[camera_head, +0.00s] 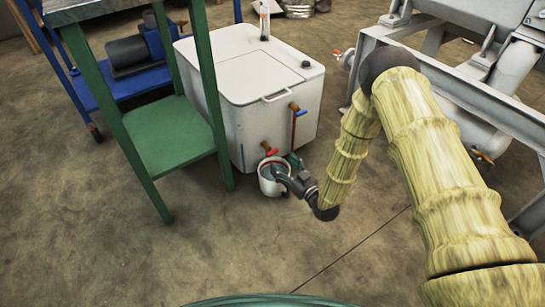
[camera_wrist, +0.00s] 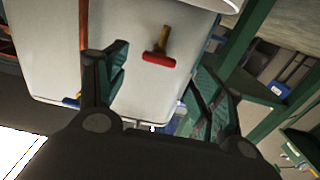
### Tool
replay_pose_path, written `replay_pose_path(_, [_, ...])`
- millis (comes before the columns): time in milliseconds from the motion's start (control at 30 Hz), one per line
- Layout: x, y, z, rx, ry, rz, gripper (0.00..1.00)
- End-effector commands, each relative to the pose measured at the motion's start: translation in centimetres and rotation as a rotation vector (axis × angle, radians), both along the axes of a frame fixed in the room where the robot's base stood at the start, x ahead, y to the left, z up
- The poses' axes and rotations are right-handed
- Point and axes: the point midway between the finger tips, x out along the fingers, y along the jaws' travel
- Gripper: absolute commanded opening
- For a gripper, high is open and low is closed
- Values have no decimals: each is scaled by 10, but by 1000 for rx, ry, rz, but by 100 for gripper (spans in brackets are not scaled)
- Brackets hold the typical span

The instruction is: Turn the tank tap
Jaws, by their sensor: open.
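The white tank (camera_head: 245,105) stands on the floor, centre-left in the head view, and its wall fills much of the wrist view (camera_wrist: 140,90). The tank tap with a red handle (camera_head: 271,152) is low on its front. In the wrist view the tap (camera_wrist: 159,57) shows a brass body and red bar handle, between and beyond my fingers. My gripper (camera_head: 284,169) is open and empty, close to the tap; it also shows in the wrist view (camera_wrist: 156,68). I cannot tell whether a finger touches the handle.
A white bucket (camera_head: 266,188) stands below the tap, partly hidden by my gripper. A second tap with a blue handle (camera_head: 301,112) is higher on the tank, with a pipe below. A green-legged table (camera_head: 170,135) stands left. A grey metal frame (camera_head: 355,55) stands right. The front floor is clear.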

Motion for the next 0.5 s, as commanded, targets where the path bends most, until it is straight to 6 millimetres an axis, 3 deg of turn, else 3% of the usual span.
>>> replay_pose_path(300, [42, 31, -4, 0, -2, 0, 68])
replay_pose_path(500, [57, 41, -2, 1, 1, 0, 68])
